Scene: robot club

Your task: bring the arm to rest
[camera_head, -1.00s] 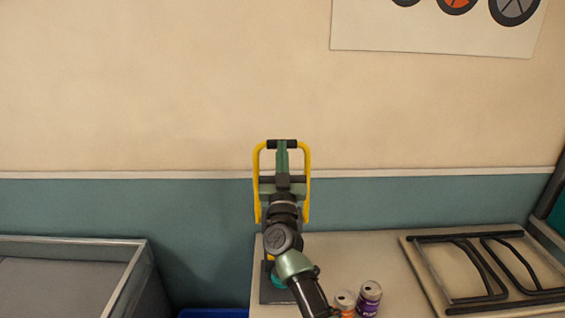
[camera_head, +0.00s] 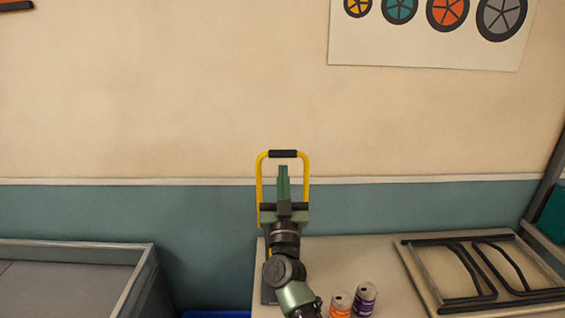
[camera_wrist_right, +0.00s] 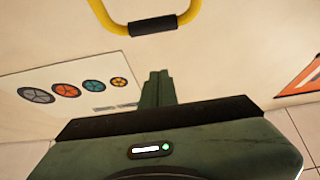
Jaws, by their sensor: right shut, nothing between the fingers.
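My right gripper (camera_head: 283,172) points up in the middle of the head view, in front of the wall. Its green fingers are together with nothing between them, and they also show shut in the right wrist view (camera_wrist_right: 158,76). A yellow frame handle (camera_head: 260,172) with a black grip rises around and above the fingers in the head view. In the right wrist view the yellow handle (camera_wrist_right: 103,15) is beyond the fingertips, apart from them. My arm hides part of what stands at the table's left end. My left gripper is not in view.
Below is a light table (camera_head: 385,260) with an orange can (camera_head: 341,304), a purple can (camera_head: 364,298) and a board with black bars (camera_head: 415,264). A grey-walled bin (camera_head: 70,252) stands at left. A blue edge (camera_head: 215,314) shows between. A wheel poster (camera_head: 420,50) hangs on the wall.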

